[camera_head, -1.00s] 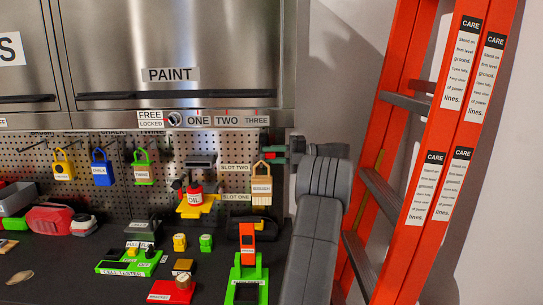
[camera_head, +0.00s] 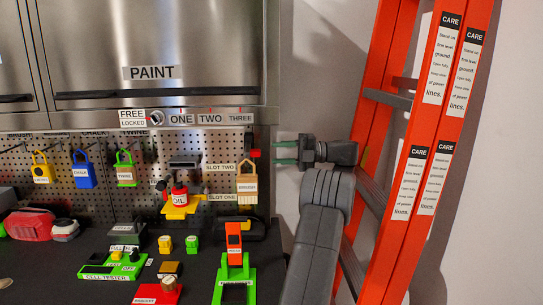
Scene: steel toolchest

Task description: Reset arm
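My gripper (camera_head: 286,152) is just right of the cabinet's right edge, in front of the pale wall. Its two green fingers point left and are parted, with nothing visible between them. My grey arm rises from the bottom of the view and bends toward the ladder before reaching the gripper. The fingers are near a small red part (camera_head: 254,153) at the cabinet edge. I cannot tell whether there is any contact.
An orange ladder (camera_head: 433,150) stands close on the right. The steel toolchest has a PAINT door (camera_head: 160,45), a FREE/LOCKED knob (camera_head: 156,118) and a pegboard with padlocks (camera_head: 84,170). The worktop holds a cell tester (camera_head: 108,268), a red block (camera_head: 158,293) and a green stand (camera_head: 234,280).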

